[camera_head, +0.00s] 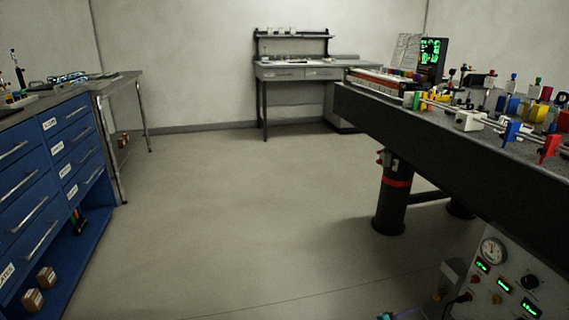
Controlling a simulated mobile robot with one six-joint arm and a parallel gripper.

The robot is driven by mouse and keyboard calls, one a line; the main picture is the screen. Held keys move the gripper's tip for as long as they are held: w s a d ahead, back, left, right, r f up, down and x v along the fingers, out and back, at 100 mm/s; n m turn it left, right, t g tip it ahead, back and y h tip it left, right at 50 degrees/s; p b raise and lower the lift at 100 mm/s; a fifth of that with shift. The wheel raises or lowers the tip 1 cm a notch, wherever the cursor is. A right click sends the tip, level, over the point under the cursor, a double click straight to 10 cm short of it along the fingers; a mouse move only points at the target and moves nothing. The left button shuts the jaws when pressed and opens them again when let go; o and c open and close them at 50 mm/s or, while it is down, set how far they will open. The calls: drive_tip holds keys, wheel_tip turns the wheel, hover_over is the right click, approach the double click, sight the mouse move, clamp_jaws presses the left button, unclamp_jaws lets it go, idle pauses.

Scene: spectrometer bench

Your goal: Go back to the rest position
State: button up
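My gripper is not in view, so its opening and anything in it cannot be seen. No marked rest position shows. The optical bench (455,142) stands at the right, a dark thick-topped table on dark round legs, with many small colored optical mounts on top. A small teal and purple thing (400,314) is cut off by the bottom edge; I cannot tell what it is.
Blue drawer cabinets (32,208) line the left, with a metal-legged table (122,92) beyond. A desk (290,72) stands at the back wall. A control box with a gauge (493,251) is at lower right. The middle floor (235,210) is clear.

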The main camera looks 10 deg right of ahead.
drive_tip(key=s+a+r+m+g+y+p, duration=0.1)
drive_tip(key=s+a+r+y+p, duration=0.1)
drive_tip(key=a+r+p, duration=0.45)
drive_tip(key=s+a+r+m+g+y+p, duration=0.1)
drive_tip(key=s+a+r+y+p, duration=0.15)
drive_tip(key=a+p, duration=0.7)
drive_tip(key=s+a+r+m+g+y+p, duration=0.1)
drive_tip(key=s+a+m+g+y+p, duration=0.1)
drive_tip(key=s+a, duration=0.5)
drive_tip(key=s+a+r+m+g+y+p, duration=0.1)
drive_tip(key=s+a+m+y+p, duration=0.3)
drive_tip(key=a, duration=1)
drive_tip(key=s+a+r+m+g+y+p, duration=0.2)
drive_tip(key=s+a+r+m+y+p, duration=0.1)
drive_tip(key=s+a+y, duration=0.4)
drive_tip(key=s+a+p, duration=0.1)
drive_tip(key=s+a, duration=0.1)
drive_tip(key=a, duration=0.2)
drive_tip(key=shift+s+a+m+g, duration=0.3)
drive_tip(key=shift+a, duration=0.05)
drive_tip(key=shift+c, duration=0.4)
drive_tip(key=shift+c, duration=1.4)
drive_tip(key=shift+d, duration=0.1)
